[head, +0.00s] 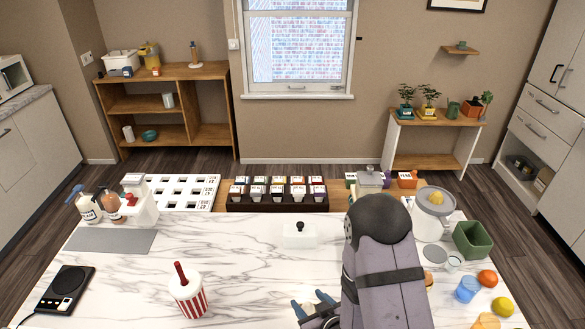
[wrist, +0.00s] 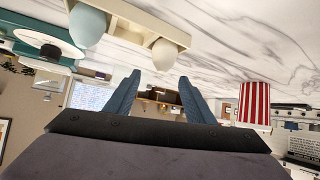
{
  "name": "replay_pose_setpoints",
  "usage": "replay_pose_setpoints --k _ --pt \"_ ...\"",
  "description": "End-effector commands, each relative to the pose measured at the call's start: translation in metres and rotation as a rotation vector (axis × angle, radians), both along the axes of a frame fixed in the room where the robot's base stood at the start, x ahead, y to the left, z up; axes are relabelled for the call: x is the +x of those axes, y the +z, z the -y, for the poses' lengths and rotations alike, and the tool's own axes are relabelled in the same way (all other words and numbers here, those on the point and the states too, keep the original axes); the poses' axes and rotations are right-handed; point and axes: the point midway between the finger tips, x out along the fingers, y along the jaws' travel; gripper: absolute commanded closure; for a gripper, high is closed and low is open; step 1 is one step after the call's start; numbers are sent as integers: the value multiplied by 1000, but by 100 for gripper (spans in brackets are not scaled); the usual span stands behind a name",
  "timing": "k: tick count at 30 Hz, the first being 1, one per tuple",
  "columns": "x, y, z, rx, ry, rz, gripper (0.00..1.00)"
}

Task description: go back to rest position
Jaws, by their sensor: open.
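My gripper (head: 311,307) is low at the front of the marble counter (head: 250,255), to the right of the striped cup. Its two blue fingers are apart, with nothing between them. In the wrist view my gripper (wrist: 160,85) also shows spread and empty, and the picture there is upside down. My arm covers part of the counter to the right of the middle in the head view.
A red-and-white striped cup (head: 188,293) stands left of my gripper. A white lidded dish (head: 299,235) is behind. A blue cup (head: 467,289), fruit and a green bin (head: 473,240) are right. A black scale (head: 66,288) is far left. Counter between scale and cup is clear.

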Motion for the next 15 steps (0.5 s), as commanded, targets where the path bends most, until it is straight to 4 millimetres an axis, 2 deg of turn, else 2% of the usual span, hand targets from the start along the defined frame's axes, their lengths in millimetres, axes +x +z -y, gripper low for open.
replay_pose_setpoints --k 1,8,15 --pt "5 9 1 -17 -9 -25 51" --pt "2 21 18 -90 -77 -192 51" --pt "-21 28 55 -149 -180 -393 51"
